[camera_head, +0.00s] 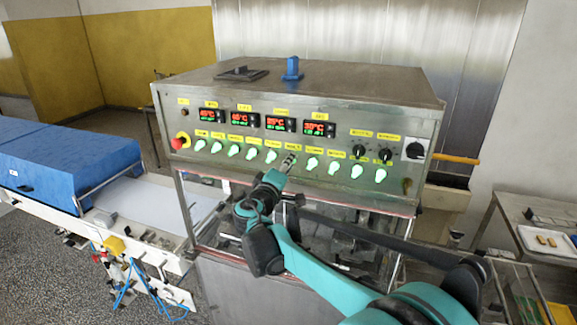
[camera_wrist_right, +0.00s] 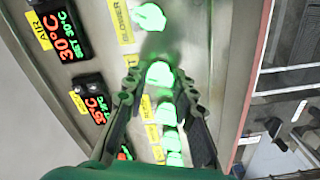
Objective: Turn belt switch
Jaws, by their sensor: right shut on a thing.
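A metal control panel (camera_head: 345,165) carries a row of green lit knobs under yellow labels. My right gripper (camera_head: 288,163) reaches up to the middle of this row and hides the knob there from the head view. In the right wrist view its two fingers (camera_wrist_right: 160,78) stand on either side of a green knob (camera_wrist_right: 160,73), and the gripper is shut on it. The knob's label is mostly hidden by a finger, so I cannot read it. The knob beside it (camera_wrist_right: 151,17) has a label reading BLOWER. My left gripper is not in view.
A red emergency button (camera_head: 178,143) is at the panel's left end. Black knobs (camera_head: 359,151) and a rotary switch (camera_head: 414,151) are at the right. Several temperature displays (camera_head: 241,119) sit above the knobs. A blue-covered conveyor (camera_head: 75,165) stands left, a tray (camera_head: 548,242) right.

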